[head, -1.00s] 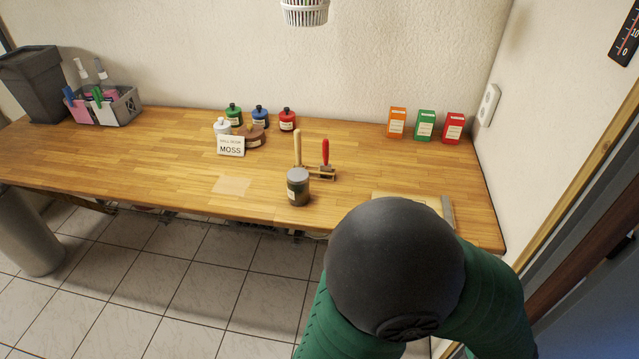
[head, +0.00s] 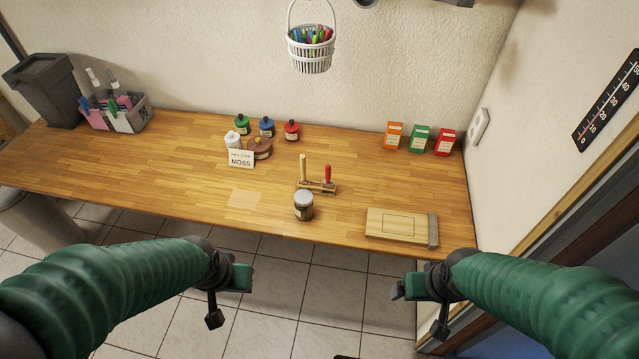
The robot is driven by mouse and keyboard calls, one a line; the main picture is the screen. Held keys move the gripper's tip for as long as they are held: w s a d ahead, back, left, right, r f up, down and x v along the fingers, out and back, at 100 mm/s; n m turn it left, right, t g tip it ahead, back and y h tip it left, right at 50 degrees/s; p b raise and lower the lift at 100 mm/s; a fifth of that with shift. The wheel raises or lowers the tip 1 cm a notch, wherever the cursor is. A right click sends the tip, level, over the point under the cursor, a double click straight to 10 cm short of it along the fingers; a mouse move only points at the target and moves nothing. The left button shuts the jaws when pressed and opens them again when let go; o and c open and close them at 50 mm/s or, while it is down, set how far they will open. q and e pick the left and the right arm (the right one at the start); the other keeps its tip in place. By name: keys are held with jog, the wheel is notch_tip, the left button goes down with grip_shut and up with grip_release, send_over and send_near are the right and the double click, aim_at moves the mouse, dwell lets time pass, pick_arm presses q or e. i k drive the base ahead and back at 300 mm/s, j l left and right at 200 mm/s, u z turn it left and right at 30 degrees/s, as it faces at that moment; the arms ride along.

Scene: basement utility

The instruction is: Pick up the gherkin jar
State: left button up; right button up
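The jar that looks like the gherkin jar (head: 303,207) is a small dark jar with a grey lid and a pale label. It stands upright near the front edge of the wooden worktop (head: 350,165), in the middle of the head view. The label is too small to read. My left gripper (head: 227,298) is in front of the worktop, lower left of the jar, with its fingers apart and nothing between them. My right gripper (head: 420,308) is in front of the worktop, lower right of the jar, also open and empty. Neither touches the jar.
A wooden stand with two upright handles (head: 317,186) is just behind the jar. A board (head: 395,224) lies to the right. A "MOSS" card (head: 241,159), small bottles and a brown round container (head: 260,148) stand back left. A white basket (head: 311,50) hangs above.

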aim_at(304, 202)
jog(key=u, duration=0.25)
jog(key=i+j, duration=1.25)
jog(key=j, duration=0.2)
